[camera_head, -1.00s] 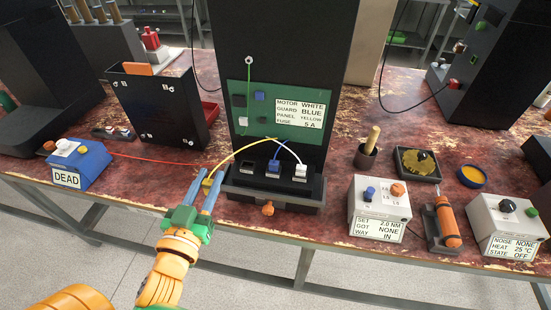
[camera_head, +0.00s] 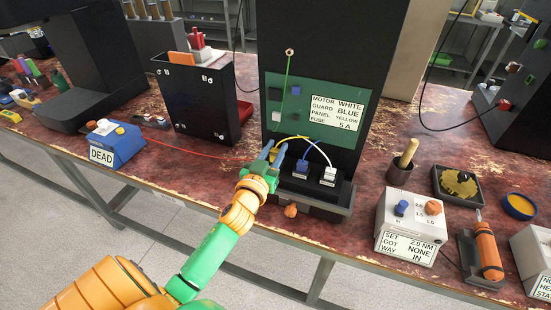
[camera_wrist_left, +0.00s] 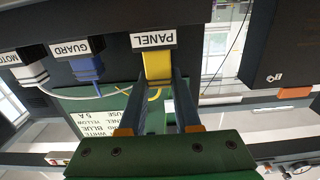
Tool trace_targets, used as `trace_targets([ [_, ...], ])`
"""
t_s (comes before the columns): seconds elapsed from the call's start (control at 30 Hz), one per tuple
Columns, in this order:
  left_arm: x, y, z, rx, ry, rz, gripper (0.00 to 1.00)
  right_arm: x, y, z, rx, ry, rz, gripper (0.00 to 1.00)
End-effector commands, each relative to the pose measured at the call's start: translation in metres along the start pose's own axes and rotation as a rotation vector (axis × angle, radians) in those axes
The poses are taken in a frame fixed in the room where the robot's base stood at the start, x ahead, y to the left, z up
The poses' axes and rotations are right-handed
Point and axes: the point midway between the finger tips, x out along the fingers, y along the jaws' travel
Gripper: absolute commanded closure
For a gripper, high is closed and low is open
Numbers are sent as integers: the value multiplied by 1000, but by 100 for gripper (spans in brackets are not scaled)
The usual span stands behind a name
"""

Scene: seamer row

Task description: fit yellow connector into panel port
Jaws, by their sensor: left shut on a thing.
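My left gripper (camera_head: 274,152) is shut on the yellow connector (camera_wrist_left: 157,66) at the left end of the port row on the black machine's base. In the left wrist view the connector sits between the two blue fingers (camera_wrist_left: 160,105), directly at the port marked PANEL (camera_wrist_left: 153,40). Its far end meets the dark port face; I cannot tell how deep it is in. A yellow cable (camera_head: 292,138) arcs from it. The blue connector (camera_head: 301,167) is at GUARD and the white connector (camera_head: 328,175) is at MOTOR. My right gripper is not in view.
The black machine (camera_head: 312,45) carries a green board (camera_head: 350,124) with a wiring card. A DEAD-labelled blue box (camera_head: 118,148) and black panel box (camera_head: 190,100) stand left. A white torque box (camera_head: 408,228) and orange tool (camera_head: 488,250) stand right. An orange knob (camera_head: 291,210) juts from the base front.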

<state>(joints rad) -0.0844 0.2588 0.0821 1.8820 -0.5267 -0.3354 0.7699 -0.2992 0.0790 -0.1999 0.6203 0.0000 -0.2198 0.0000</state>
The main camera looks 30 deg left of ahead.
Motion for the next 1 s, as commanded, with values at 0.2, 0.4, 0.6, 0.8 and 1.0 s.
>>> trace_targets([
  [0.2, 0, 0, 15, 1, 1, 0, 100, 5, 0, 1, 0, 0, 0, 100],
  [0.4, -1, 0, 18, 0, 1, 0, 100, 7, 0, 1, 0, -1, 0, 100],
  [0.6, -1, 0, 17, 1, 1, 0, 39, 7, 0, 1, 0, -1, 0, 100],
  [0.8, -1, 0, 17, 1, 1, 0, 39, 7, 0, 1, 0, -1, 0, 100],
  [1.0, -19, 1, 16, -1, -2, 2, 39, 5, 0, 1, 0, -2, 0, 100],
])
